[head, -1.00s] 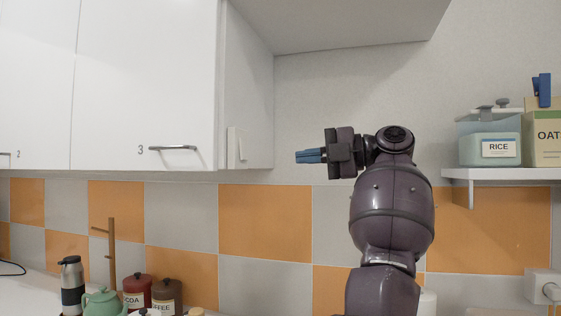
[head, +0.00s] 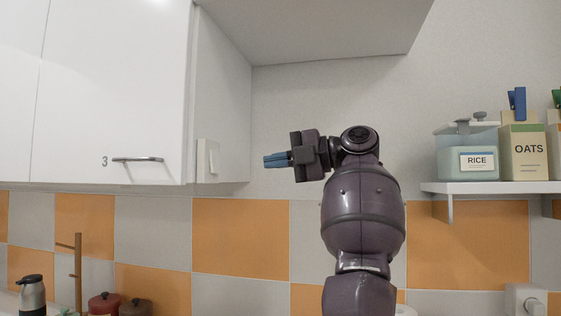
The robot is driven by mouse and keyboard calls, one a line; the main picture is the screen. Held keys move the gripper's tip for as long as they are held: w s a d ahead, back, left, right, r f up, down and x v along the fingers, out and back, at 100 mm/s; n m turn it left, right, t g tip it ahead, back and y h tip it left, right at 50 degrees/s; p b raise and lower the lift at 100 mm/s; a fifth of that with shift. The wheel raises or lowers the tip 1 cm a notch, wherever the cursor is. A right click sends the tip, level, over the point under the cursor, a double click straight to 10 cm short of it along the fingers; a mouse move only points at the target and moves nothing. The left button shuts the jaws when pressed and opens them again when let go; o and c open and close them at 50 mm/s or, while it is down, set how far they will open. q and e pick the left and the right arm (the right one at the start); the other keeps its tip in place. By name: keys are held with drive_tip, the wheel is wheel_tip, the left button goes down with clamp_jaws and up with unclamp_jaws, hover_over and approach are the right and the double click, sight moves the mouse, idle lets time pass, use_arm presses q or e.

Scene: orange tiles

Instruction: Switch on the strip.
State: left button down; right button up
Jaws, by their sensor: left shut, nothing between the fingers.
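A white rocker switch (head: 208,160) is mounted on the side panel of the white wall cabinet, near its lower edge. My left gripper (head: 266,160) is to the right of the switch in the head view, at about the same height. Its blue fingers are shut and empty and point left toward the side panel. A clear gap shows in the picture between the fingertips and the switch; the true distance in depth is hard to tell. No light strip can be made out. My right gripper is not in view.
The cabinet door (head: 110,90) with handle (head: 137,160) is at the left. A cabinet underside (head: 320,30) overhangs above. A shelf (head: 490,188) with a rice container (head: 466,163) and an oats box (head: 524,155) is at the right. A flask (head: 32,295) and canisters stand low left.

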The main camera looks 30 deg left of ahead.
sight(217, 169)
use_arm(q)
drive_tip(key=x, duration=1)
drive_tip(key=shift+f, duration=0.1)
drive_tip(key=shift+a, duration=0.1)
drive_tip(key=shift+s+a+p, duration=0.1)
drive_tip(key=shift+a+p, duration=0.1)
drive_tip(key=shift+p, duration=0.1)
drive_tip(key=f+v, duration=0.1)
drive_tip(key=v, duration=1)
drive_tip(key=shift+r, duration=0.25)
